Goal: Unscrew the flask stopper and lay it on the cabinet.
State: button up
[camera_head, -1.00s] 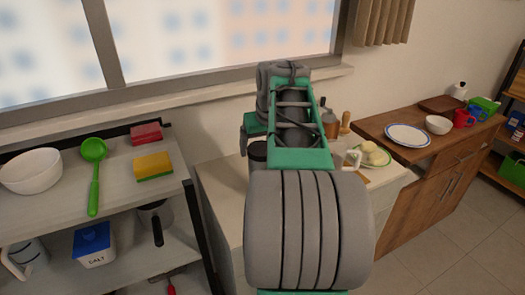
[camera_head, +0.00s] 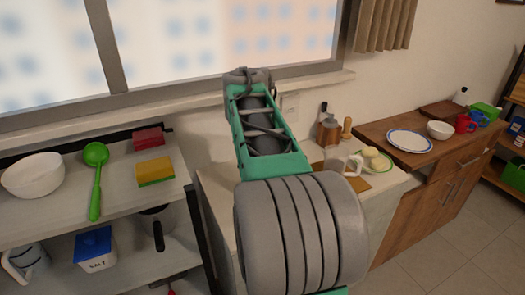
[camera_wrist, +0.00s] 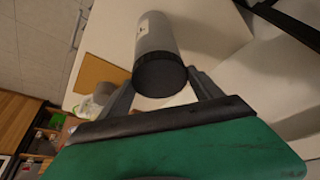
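The flask is a grey cylinder (camera_wrist: 154,32) with a small pale label, seen in the wrist view. Its black stopper (camera_wrist: 160,76) faces my wrist camera. My gripper (camera_wrist: 160,82) has one finger on each side of the stopper, with the fingertips very close to its edges. The fingers look open; whether they touch the stopper is not clear. In the head view my arm hides the flask and my gripper. The pale cabinet top (camera_head: 215,180) shows to the left of my arm.
A mug (camera_head: 352,164), a plate with food (camera_head: 375,160) and a brown jar (camera_head: 328,130) stand at the cabinet's right part. A shelf at left holds a white bowl (camera_head: 33,174), a green ladle (camera_head: 95,180) and sponges (camera_head: 155,171). Cabinet space left of my arm looks clear.

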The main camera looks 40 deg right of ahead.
jog(key=c, duration=0.8)
jog(key=shift+d+f+n+b, duration=0.1)
jog(key=shift+f+n+b, duration=0.05)
jog(key=shift+n+b, duration=0.55)
jog(key=shift+c, duration=0.2)
jog(key=shift+s+d+n+t+y+b, duration=0.15)
jog(key=shift+n+t+y+b, duration=0.4)
jog(key=shift+n, duration=0.65)
jog(key=shift+r+n+p, duration=0.35)
jog(key=shift+n+p, duration=0.15)
jog(key=n+p, duration=0.1)
jog(key=n+y+p, duration=0.1)
jog(key=n+p, duration=0.1)
jog(key=shift+n+t+y, duration=0.25)
jog(key=shift+n, duration=0.05)
jog(key=shift+f+n+p, duration=0.15)
jog(key=shift+n+p, duration=0.25)
